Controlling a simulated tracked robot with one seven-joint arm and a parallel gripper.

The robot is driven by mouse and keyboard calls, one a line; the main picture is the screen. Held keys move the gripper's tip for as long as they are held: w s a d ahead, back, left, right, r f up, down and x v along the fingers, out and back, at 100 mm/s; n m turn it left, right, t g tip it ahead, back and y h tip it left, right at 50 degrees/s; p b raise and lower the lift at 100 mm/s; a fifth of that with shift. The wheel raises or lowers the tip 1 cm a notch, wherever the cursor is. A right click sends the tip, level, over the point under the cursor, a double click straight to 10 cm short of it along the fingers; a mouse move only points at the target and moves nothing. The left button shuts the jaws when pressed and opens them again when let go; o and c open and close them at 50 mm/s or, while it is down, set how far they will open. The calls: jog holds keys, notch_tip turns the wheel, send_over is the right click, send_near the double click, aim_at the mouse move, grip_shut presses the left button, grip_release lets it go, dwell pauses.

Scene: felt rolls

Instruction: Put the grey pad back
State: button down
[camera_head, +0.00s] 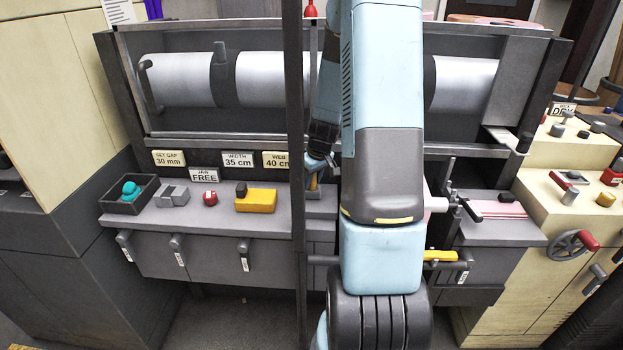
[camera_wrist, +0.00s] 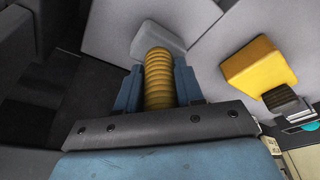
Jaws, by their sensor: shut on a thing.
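My gripper (camera_wrist: 158,88) is shut on a yellow ribbed handle (camera_wrist: 158,75) in the wrist view. A pale grey block-like pad (camera_wrist: 157,40) shows at the handle's far end, over the grey bench top. I cannot tell whether the pad touches the bench. In the head view my gripper (camera_head: 318,172) is low over the bench, partly hidden by a dark post and my arm. A bit of yellow (camera_head: 314,183) shows at its tips; the pad is not clear there.
On the bench (camera_head: 222,222) stand a yellow block with a dark knob (camera_head: 260,202), a red knob (camera_head: 210,199), a grey notched block (camera_head: 172,195) and a dark tray (camera_head: 110,204) with teal pieces. The dark upright post (camera_head: 297,120) stands close to my arm. Rollers (camera_head: 260,80) run behind.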

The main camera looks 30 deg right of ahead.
jog(key=shift+f, duration=0.2)
jog(key=c, duration=0.6)
grip_release()
jog(key=shift+c, duration=0.2)
jog(key=v, duration=1.3)
jog(key=shift+r, duration=0.4)
